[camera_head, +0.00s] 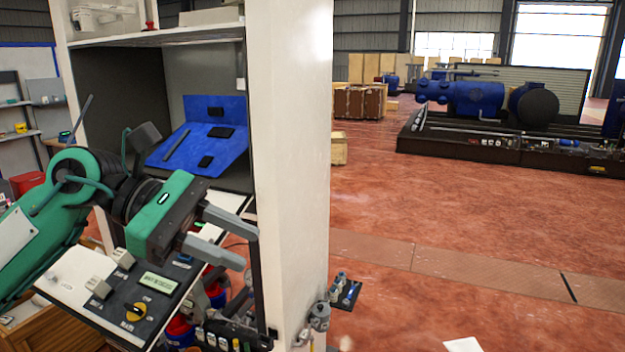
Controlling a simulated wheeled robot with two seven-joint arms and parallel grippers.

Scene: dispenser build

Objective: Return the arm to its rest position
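My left arm comes in from the left in green and black. Its gripper (236,241) is in front of the white dispenser cabinet (292,150). Its two grey fingers are spread apart with nothing visible between them, and they point right. The gripper hangs above the cabinet's control panel (172,292), which has a small display (158,282) and a yellow-and-black knob (134,312). My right gripper is not in view.
A blue board (200,142) with black parts stands inside the cabinet's open bay, behind my arm. The cabinet's upright post is close to the fingertips. Red floor (450,230) lies open to the right. Crates (360,101) and blue machinery (475,98) stand far back.

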